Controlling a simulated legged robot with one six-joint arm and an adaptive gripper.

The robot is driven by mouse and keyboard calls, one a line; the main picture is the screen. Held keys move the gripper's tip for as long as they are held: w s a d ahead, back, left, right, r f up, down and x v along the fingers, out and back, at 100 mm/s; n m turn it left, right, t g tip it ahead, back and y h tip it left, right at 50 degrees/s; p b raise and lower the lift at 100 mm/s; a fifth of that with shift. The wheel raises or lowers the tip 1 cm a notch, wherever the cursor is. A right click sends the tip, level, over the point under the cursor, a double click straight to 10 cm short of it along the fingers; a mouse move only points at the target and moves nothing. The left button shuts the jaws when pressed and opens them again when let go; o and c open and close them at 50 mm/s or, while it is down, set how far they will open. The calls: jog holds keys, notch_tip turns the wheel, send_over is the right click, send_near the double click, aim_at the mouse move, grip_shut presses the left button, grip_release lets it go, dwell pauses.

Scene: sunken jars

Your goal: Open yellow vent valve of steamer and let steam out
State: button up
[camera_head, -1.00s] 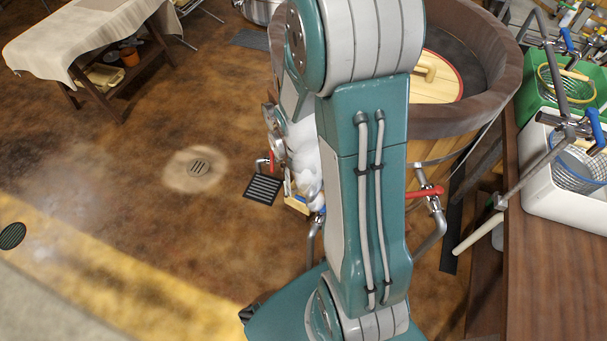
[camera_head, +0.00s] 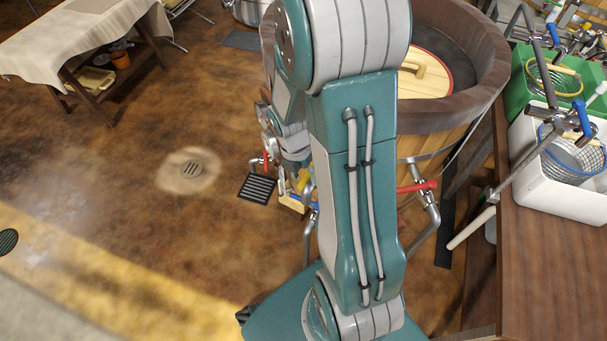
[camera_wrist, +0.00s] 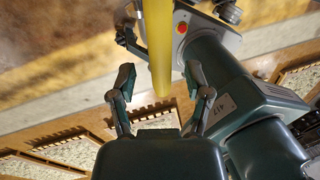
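The wooden steamer tub (camera_head: 485,92) stands behind my arm in the head view, with a round lid (camera_head: 428,78) inside its rim. In the wrist view a yellow bar (camera_wrist: 158,48), which looks like the valve's handle, runs down from the top edge between my fingers. My gripper (camera_wrist: 158,78) is open, with one finger on each side of the bar and visible gaps to both. In the head view my arm covers much of the tub's front, and I cannot make out the valve body or its position.
A red-handled pipe valve (camera_head: 417,187) sticks out right of my arm. A wooden counter (camera_head: 550,270) with a white bin (camera_head: 545,185) and a green bin (camera_head: 515,85) stands at the right. A cloth-covered table (camera_head: 75,40) is at the far left.

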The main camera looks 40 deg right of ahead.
jog(key=shift+d, duration=0.1)
jog(key=shift+w+d+r, duration=0.1)
jog(key=shift+r, duration=0.05)
jog(key=v, duration=1.1)
jog(key=shift+r, duration=0.3)
jog(key=shift+a, duration=0.2)
jog(key=s+a+r+m+t, duration=0.4)
jog(key=r+m, duration=0.3)
jog(key=m, duration=0.4)
jog(key=s+a+r+m+t+y, duration=0.1)
jog(key=s+a+r+m+t, duration=0.2)
jog(key=m, duration=0.9)
jog(key=s+a+r, duration=0.3)
jog(key=a+r, duration=0.1)
jog(key=shift+t, duration=0.4)
jog(key=shift+d, duration=0.1)
